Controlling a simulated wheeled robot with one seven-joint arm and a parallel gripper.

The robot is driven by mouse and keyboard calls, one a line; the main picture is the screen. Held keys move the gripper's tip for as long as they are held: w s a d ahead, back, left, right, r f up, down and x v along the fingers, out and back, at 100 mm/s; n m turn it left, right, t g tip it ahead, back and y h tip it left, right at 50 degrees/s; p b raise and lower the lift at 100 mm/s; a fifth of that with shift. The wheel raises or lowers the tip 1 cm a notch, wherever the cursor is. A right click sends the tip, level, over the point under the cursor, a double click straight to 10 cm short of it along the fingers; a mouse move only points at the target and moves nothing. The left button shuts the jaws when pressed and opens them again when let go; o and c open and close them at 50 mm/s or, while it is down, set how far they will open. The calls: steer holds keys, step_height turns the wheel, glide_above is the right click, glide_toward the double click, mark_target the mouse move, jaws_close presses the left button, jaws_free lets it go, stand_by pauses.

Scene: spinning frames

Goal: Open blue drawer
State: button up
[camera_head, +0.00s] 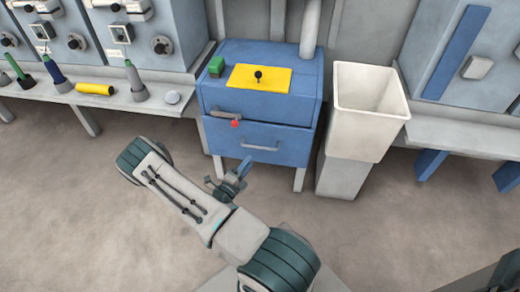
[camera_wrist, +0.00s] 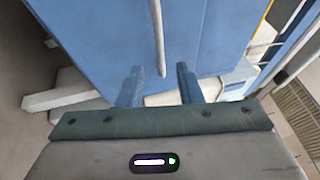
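The blue drawer (camera_head: 284,143) forms the lower front of a blue cabinet and appears closed. Its handle (camera_head: 262,149) is a thin grey horizontal bar. In the wrist view the handle (camera_wrist: 157,35) runs upright in the picture along the blue front, its near end lined up between my fingertips. My gripper (camera_head: 243,166) is in front of the drawer's lower left part; in the wrist view its two blue fingers (camera_wrist: 159,72) are apart with nothing held. I cannot tell whether the fingers touch the drawer front.
A red-tipped grey lever (camera_head: 235,124) is above the drawer. A white bin (camera_head: 370,105) stands close to the right. A shelf with bobbins (camera_head: 120,98) is to the left. Floor in front is free.

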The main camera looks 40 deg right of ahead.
mark_target(260, 148)
steer(key=b+x, duration=0.1)
steer(key=x, duration=0.8)
steer(key=shift+b, duration=0.35)
steer(key=shift+s, duration=0.1)
jaws_close()
